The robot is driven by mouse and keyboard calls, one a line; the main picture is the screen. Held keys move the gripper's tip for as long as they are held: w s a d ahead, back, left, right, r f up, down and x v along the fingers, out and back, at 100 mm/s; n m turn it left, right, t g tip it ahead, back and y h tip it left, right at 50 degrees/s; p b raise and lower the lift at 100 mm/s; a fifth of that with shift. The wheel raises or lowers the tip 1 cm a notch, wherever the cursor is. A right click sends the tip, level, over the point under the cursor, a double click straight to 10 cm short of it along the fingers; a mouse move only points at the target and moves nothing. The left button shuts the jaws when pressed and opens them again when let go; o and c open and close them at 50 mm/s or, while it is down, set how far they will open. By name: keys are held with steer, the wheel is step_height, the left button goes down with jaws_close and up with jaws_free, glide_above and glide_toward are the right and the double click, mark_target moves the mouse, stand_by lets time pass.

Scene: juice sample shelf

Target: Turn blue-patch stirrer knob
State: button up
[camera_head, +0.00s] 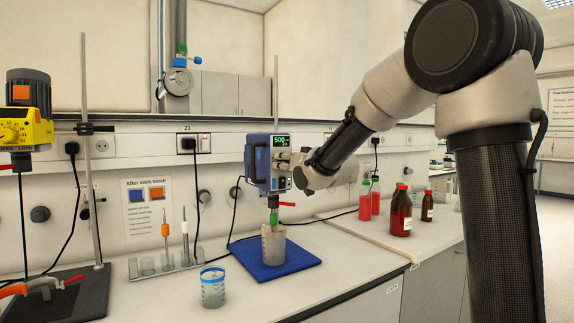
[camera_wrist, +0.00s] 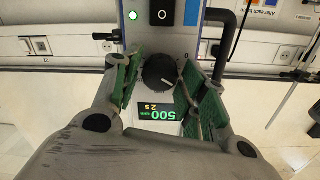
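The blue stirrer (camera_head: 258,163) hangs on a stand above a blue mat, its lit display (camera_head: 281,141) reading 500. In the wrist view, its round dark knob (camera_wrist: 159,72) sits beside the display (camera_wrist: 156,112), which shows 500 rpm upside down. My gripper (camera_wrist: 163,80) has its green-padded fingers on either side of the knob, apart, with narrow gaps seeming to show. Contact is hard to judge. In the head view, my gripper (camera_head: 292,168) is at the stirrer's front and hides the knob.
A beaker (camera_head: 273,245) stands on the blue mat (camera_head: 300,262) under the stirrer. A blue-rimmed beaker (camera_head: 213,287) stands in front. A yellow stirrer (camera_head: 27,125) with an orange patch is at left. Red bottles (camera_head: 401,212) stand to the right. A sign (camera_head: 147,210) hangs behind.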

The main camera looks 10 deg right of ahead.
steer(key=shift+s, duration=0.1)
steer(key=v, duration=1.1)
steer(key=shift+s+d, duration=0.2)
steer(key=shift+s, duration=0.15)
